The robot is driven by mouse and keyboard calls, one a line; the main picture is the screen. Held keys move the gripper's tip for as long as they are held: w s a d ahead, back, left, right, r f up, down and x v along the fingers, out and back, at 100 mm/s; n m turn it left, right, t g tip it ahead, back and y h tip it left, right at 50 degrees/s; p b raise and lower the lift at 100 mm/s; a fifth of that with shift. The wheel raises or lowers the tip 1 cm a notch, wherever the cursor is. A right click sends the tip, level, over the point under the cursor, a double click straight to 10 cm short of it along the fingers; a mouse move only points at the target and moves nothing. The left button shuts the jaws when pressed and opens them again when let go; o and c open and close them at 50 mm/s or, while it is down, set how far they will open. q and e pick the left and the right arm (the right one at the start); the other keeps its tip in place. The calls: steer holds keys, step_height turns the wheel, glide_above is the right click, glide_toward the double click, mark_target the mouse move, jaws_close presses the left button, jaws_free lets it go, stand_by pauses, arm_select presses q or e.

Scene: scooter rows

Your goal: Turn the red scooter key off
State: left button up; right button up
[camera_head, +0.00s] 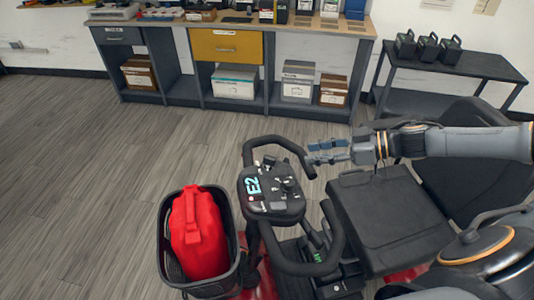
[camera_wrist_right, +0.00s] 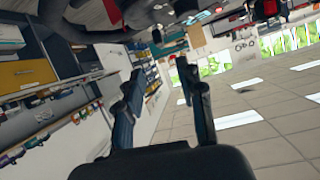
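The scooter's dark control console (camera_head: 270,193) is in the middle of the head view, between looped black handlebars (camera_head: 302,267). Its lit display (camera_head: 252,186) appears to read "E2". Small dark knobs sit on the console; I cannot tell which, if any, is the key. Red scooter body (camera_head: 262,282) shows below. My right gripper (camera_head: 312,153) is to the right of the upper handlebar loop, pointing left, apart from the console and empty. In the right wrist view its two fingers (camera_wrist_right: 160,76) are spread with nothing between them. My left gripper is not in view.
A black basket (camera_head: 168,250) with a red container (camera_head: 198,235) is left of the console. The black seat (camera_head: 388,215) lies below my right arm. A workbench (camera_head: 350,28) with boxes stands at the back. A dark side table (camera_head: 470,62) is at back right. Floor at left is clear.

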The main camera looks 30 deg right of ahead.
mark_target(273, 158)
steer(key=p+x, duration=0.3)
steer(key=x, duration=1)
steer(key=shift+w, duration=0.1)
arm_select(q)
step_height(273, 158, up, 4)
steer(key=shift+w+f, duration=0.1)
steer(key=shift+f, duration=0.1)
arm_select(e)
steer(key=shift+c, duration=0.2)
jaws_close()
